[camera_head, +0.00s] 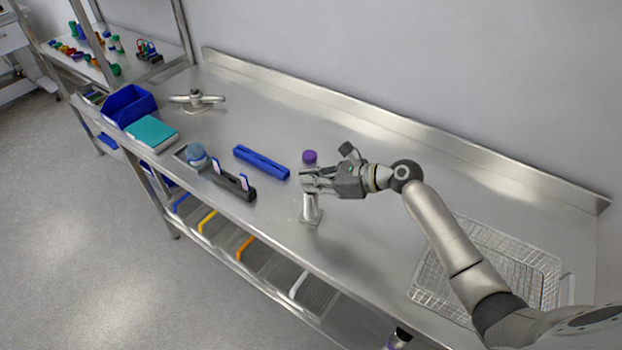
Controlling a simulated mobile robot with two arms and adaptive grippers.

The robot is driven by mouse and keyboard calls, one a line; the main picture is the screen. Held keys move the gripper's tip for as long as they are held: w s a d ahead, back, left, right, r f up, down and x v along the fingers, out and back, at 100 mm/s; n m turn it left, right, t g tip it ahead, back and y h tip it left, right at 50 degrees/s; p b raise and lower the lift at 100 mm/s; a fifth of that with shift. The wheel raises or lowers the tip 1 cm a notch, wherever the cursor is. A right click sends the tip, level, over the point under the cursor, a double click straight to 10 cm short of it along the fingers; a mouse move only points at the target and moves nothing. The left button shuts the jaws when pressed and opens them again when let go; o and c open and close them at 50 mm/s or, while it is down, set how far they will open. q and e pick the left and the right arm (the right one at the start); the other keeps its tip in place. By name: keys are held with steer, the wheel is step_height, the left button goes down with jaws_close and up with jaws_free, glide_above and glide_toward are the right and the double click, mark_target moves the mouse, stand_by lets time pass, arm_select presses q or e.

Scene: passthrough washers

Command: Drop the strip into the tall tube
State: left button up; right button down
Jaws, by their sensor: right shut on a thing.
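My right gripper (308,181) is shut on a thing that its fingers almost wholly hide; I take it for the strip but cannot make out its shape. The gripper is over a pale, clear or grey upright tube (311,208) that stands on the bench; its upper end is hidden by the fingers. I cannot tell whether the held thing touches the tube. A dark rack (228,181) to the left holds upright white and blue strips (245,182). My left gripper is not in view.
A purple cap (309,157) shows just behind the gripper. A metal fixture (196,100) is at the back. A wire basket (520,262) lies right, under my arm.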

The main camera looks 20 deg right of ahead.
stand_by(0.3)
steer(key=c, duration=1.1)
jaws_free()
steer(key=shift+r, duration=0.1)
steer(key=shift+r+p, duration=3.45)
steer(key=shift+p, duration=1)
